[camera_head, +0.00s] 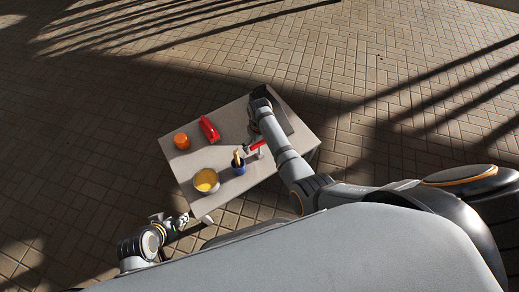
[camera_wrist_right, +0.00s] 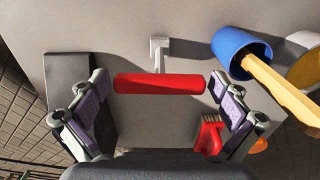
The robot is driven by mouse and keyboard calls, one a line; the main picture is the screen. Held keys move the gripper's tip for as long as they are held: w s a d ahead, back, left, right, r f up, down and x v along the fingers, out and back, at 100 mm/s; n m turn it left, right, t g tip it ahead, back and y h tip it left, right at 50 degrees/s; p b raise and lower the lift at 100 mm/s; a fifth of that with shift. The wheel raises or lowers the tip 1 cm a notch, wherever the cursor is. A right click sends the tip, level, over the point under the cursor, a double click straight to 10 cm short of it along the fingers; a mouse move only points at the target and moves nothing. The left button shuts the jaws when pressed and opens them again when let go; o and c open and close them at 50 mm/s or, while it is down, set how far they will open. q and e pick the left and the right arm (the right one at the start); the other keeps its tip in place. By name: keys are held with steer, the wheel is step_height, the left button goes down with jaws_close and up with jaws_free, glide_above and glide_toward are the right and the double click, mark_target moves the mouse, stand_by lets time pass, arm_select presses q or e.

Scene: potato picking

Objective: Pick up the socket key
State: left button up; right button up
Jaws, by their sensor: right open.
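The socket key, with a red bar handle (camera_wrist_right: 160,84) and a grey shaft, lies on the table in the right wrist view. Its red handle also shows in the head view (camera_head: 257,145), close to my right gripper. My right gripper (camera_wrist_right: 159,88) is open, with one finger beyond each end of the handle in the picture; I see no clear contact. In the head view my right arm covers part of that area. My left gripper (camera_head: 181,221) is low at the table's near left corner, away from the key; its jaws are too small to read.
The grey table (camera_head: 222,145) also holds a blue cup (camera_head: 239,169) with a wooden-handled item, a pot with yellow contents (camera_head: 206,181), an orange object (camera_head: 181,141), a red object (camera_head: 209,129) and a dark flat item (camera_wrist_right: 68,80).

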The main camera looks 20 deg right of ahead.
arm_select(q)
steer(key=shift+r, duration=0.1)
arm_select(e)
steer(key=shift+r, duration=0.1)
steer(key=shift+c, duration=0.4)
steer(key=c, duration=1)
step_height(320, 180, up, 10)
steer(key=p, duration=0.5)
arm_select(q)
step_height(320, 180, up, 6)
steer(key=s+a+g+y, duration=0.1)
steer(key=a+g, duration=0.1)
steer(key=g, duration=0.1)
steer(key=shift+s, duration=0.25)
